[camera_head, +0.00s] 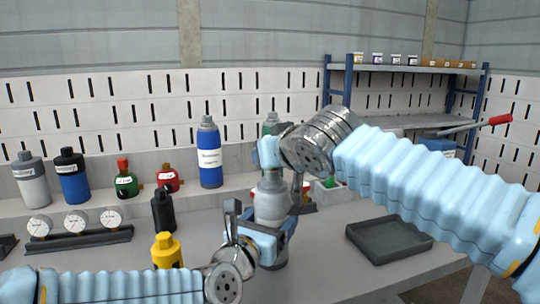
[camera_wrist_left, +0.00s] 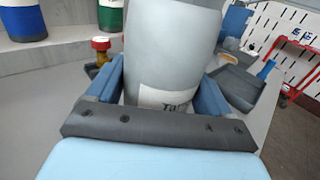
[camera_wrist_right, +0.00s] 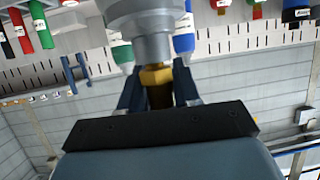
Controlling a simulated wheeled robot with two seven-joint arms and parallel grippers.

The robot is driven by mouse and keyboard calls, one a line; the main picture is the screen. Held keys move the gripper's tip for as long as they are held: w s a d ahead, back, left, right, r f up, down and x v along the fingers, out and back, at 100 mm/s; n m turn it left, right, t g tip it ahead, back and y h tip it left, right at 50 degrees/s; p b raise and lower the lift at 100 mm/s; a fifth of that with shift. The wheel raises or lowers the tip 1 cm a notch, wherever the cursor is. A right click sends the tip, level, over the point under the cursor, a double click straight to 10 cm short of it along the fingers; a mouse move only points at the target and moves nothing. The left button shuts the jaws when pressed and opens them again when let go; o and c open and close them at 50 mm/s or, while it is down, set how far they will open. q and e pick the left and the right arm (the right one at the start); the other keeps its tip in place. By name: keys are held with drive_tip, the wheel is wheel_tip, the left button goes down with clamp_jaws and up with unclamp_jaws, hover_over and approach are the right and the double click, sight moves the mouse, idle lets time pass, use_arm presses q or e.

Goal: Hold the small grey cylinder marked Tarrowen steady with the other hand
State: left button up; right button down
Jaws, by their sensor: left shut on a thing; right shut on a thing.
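The small grey cylinder (camera_head: 272,200) stands upright on the table in the head view. In the left wrist view the cylinder (camera_wrist_left: 172,50) fills the space between the fingers, with a white label starting "Ta". My left gripper (camera_head: 262,232) is shut around its body, low down. My right gripper (camera_head: 270,152) is above, at the cylinder's top. In the right wrist view, my right gripper (camera_wrist_right: 160,88) is shut on a brass fitting (camera_wrist_right: 156,76) at the cylinder's neck. The arm and gripper partly hide the top in the head view.
A yellow cylinder (camera_head: 167,252) and a black one (camera_head: 162,211) stand to the left. A gauge rack (camera_head: 80,239) lies further left. An empty dark tray (camera_head: 389,241) is at the right. A blue cylinder (camera_head: 209,158) and others line the back ledge.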

drive_tip(key=n+g+y, duration=0.2)
drive_tip(key=n+y, duration=0.1)
drive_tip(key=shift+a+f, duration=0.1)
drive_tip(key=shift+s+a+n+g+y, duration=0.15)
drive_tip(key=shift+n+g+y, duration=0.5)
drive_tip(key=shift+n, duration=0.1)
drive_tip(key=shift+s+a+n+g+y, duration=0.1)
drive_tip(key=shift+n+g+y, duration=0.45)
drive_tip(key=shift+n+g, duration=0.15)
drive_tip(key=shift+n+g+y, duration=0.6)
drive_tip(key=shift+n+g, duration=0.35)
drive_tip(key=n+g, duration=0.1)
drive_tip(key=n+g+y, duration=0.1)
drive_tip(key=g, duration=0.1)
drive_tip(key=n+g, duration=0.1)
drive_tip(key=n, duration=0.1)
drive_tip(key=shift+s+a, duration=0.15)
drive_tip(key=shift+s, duration=0.2)
drive_tip(key=c, duration=0.9)
unclamp_jaws()
